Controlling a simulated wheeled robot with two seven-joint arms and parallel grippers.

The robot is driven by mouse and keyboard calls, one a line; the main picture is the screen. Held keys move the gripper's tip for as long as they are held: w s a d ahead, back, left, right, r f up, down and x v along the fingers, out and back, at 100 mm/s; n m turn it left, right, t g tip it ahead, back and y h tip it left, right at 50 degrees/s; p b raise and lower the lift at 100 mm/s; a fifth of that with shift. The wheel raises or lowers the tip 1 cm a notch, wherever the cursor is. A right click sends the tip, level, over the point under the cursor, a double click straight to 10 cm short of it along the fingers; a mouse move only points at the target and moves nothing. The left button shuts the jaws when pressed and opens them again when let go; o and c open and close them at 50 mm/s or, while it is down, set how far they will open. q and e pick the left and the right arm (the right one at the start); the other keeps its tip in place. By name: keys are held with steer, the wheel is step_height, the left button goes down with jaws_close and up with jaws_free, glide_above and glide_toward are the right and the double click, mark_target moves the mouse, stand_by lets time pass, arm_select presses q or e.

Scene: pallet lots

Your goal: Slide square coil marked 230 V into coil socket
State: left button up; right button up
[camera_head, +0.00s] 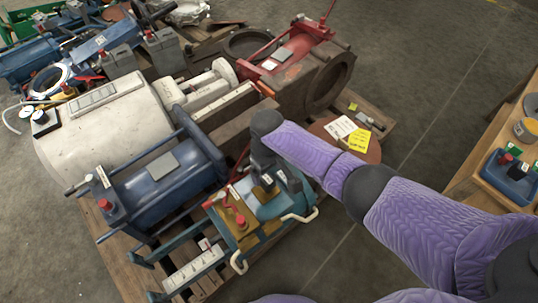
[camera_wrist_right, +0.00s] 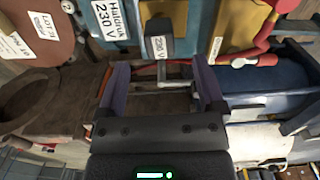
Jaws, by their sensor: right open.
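A dark square coil with a white 230 V label (camera_wrist_right: 158,47) sits against the teal unit with a matching 230 V label (camera_wrist_right: 102,18) in the right wrist view. In the head view the coil (camera_head: 265,189) shows small on the teal unit (camera_head: 278,206), just below my right gripper (camera_head: 262,166). In the right wrist view my right gripper (camera_wrist_right: 160,65) is open, its two fingers spread wide with the coil ahead between their tips. I see no contact with it. I cannot make out the coil socket or how far the coil is seated. My left gripper is not in view.
A table with a blue tray (camera_head: 508,172) stands at right; the floor between is clear.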

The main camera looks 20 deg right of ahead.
mark_target(268, 179)
step_height(268, 179, up, 5)
steer(key=shift+f+p, duration=0.2)
steer(key=shift+p, duration=0.85)
steer(key=shift+f, duration=0.1)
